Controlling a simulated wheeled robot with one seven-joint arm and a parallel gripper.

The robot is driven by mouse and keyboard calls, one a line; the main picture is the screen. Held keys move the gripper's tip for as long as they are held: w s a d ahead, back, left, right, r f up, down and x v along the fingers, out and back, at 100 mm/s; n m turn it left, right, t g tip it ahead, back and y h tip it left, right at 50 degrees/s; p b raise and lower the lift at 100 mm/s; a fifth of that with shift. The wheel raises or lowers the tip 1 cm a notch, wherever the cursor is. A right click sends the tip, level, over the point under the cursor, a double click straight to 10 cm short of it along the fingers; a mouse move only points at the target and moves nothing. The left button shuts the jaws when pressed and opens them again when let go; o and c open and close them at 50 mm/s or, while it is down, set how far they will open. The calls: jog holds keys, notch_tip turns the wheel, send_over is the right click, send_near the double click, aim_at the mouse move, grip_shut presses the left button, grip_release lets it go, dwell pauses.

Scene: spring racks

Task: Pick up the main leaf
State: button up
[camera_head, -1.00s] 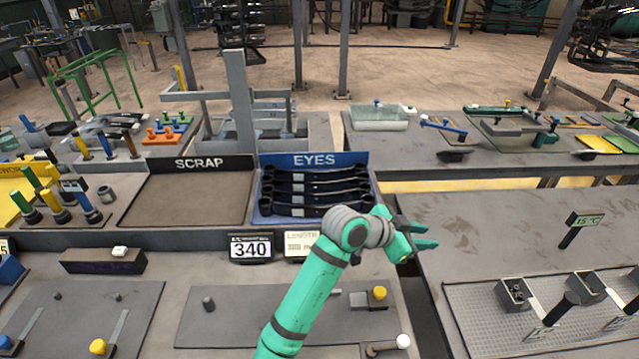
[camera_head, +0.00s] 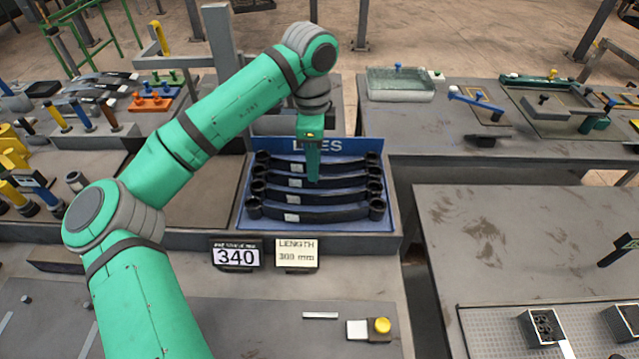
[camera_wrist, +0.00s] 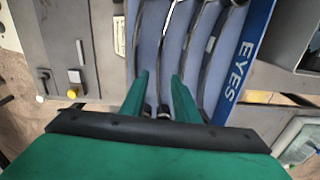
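Several black leaves (camera_head: 335,213) with a round eye at each end lie in a row in the blue EYES tray (camera_head: 385,221). Each is slightly curved and has a small pale label. Which one is meant by the main leaf I cannot tell. My gripper (camera_head: 311,181) points down over the back middle of the tray and hides part of the rear leaves and of the sign. In the wrist view its two green fingers (camera_wrist: 162,74) are apart, with leaves (camera_wrist: 166,40) beyond and between them. I see nothing held; the height above the leaves is unclear.
A 340 display (camera_head: 236,254) and a LENGTH card (camera_head: 296,254) stand in front of the tray. The scrap bay is left of the tray, under my arm. A grey bench (camera_head: 480,225) lies to the right across a gap. A yellow button (camera_head: 382,325) is on the near bench.

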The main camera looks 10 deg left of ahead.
notch_tip(320, 180, down, 6)
jog(key=shift+a+r, duration=0.1)
jog(key=shift+a, duration=0.05)
jog(key=shift+s+d+f, duration=0.1)
jog(key=shift+d+f, duration=0.05)
jog(key=shift+f, duration=1.05)
jog(key=shift+d+f, duration=0.1)
jog(key=shift+f, duration=1.1)
jog(key=shift+c, duration=0.3)
grip_shut()
jog(key=shift+r, duration=0.1)
